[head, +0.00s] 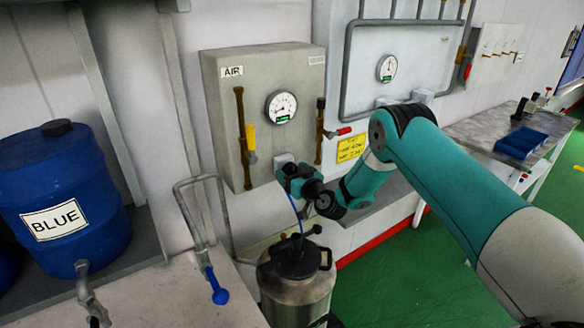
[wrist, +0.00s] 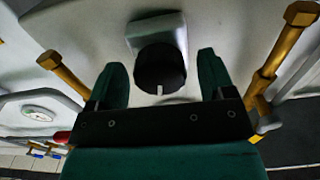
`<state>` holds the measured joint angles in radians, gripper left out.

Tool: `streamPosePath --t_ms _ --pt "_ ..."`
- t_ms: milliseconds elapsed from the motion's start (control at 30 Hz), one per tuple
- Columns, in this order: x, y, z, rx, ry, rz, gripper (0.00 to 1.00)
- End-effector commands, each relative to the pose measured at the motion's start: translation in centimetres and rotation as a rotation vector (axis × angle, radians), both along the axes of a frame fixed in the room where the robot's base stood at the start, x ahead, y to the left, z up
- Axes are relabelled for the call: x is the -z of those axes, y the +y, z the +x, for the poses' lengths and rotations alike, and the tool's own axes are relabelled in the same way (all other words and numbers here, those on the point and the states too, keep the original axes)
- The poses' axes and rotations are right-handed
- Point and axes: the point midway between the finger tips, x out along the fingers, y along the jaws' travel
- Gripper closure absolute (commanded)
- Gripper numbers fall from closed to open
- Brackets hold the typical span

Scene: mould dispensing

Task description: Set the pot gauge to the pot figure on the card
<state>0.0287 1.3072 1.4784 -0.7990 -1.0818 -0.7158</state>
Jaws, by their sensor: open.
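My gripper (head: 290,175) is at the lower front of the grey AIR panel (head: 222,115). In the wrist view my gripper (wrist: 161,66) is open, its green fingers on either side of a black knob (wrist: 160,70) with a white mark. The knob sits on a pale block (wrist: 155,27); I cannot tell whether the fingers touch it. A round gauge (head: 281,107) is on the panel above the gripper. A second gauge (head: 387,68) is on the panel to the right. A yellow card (head: 350,148) hangs beside my arm; its figures are too small to read surely.
A yellow-handled valve (head: 250,137) and a red-handled valve (head: 338,132) flank the gripper. A metal pot (head: 297,275) with a blue hose stands below. A blue drum (head: 62,195) is at left. A bench (head: 480,130) with a blue tray is at right.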

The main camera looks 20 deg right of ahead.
Motion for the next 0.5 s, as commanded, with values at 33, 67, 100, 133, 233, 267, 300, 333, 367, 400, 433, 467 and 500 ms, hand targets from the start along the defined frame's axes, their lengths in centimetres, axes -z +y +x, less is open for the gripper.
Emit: streamPosePath --t_ms 33,67,100,133,233,267,300,333,367,400,433,467,500 --pt "-0.05 0.10 0.14 0.000 0.000 0.000 0.24" --pt "-0.02 0.12 0.19 0.000 0.000 0.000 0.24" --pt "0.02 0.12 0.23 0.000 0.001 0.001 0.24" --pt "0.04 0.12 0.26 0.000 0.001 0.001 0.24" --pt "0.07 0.11 0.26 0.000 0.001 0.001 0.24" --pt "0.07 0.10 0.26 0.001 0.001 0.001 0.24" --pt "0.06 0.09 0.25 0.000 0.001 0.001 0.24" --pt "0.06 0.09 0.25 0.000 0.001 0.001 0.27" --pt "0.06 0.09 0.25 0.000 0.001 0.001 0.34" --pt "0.05 0.09 0.25 0.001 0.001 0.001 0.43" --pt "0.05 0.09 0.25 0.000 0.001 0.001 0.50" --pt "0.05 0.09 0.24 0.000 0.001 0.001 0.57" --pt "0.04 0.09 0.24 0.000 0.001 0.001 0.66"
